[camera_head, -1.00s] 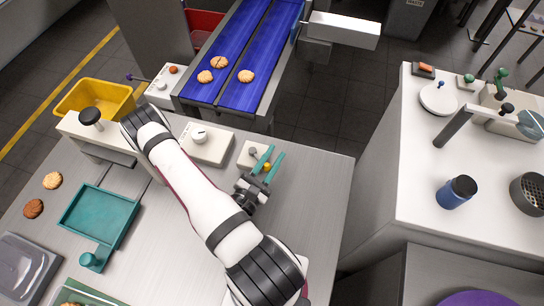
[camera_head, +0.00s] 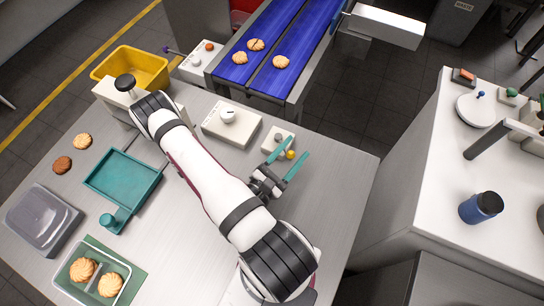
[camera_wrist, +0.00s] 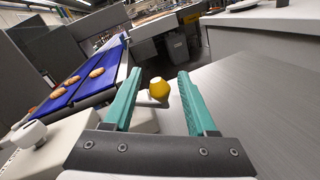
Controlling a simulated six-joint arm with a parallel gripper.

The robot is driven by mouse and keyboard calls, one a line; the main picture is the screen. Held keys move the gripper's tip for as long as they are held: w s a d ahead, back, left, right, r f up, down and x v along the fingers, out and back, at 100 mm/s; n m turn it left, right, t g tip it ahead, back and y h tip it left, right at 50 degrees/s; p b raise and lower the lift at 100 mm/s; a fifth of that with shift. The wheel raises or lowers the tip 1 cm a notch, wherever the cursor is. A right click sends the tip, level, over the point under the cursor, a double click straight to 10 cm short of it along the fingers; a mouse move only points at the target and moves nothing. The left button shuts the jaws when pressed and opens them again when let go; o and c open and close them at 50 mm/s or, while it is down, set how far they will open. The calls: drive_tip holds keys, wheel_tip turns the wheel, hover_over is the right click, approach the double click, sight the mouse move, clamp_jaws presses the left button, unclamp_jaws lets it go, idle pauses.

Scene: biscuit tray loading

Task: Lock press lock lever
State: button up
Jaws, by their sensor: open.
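A small pale box (camera_head: 269,147) stands on the steel table, with a grey part and a yellow knob (camera_head: 290,155) that looks like the lever's end. My gripper (camera_head: 298,147) is open, its two teal fingers reaching toward the box. In the wrist view the yellow knob (camera_wrist: 159,88) shows between the open fingers (camera_wrist: 160,72), near their tips, with a gap on each side. Nothing is gripped. The lever's stem is mostly hidden. A press-like pale unit with a black knob (camera_head: 125,82) stands at the table's left, partly behind my arm.
A pale box with a white dial (camera_head: 228,116) stands left of the small box. The blue conveyor (camera_head: 271,75) carries several biscuits behind. A teal tray (camera_head: 122,177), grey container (camera_head: 43,218) and yellow bin (camera_head: 132,67) are at left. Table right of my gripper is clear.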

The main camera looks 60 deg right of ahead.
drive_tip(key=v, duration=1.3)
drive_tip(key=shift+a, duration=0.3)
drive_tip(key=shift+c, duration=0.3)
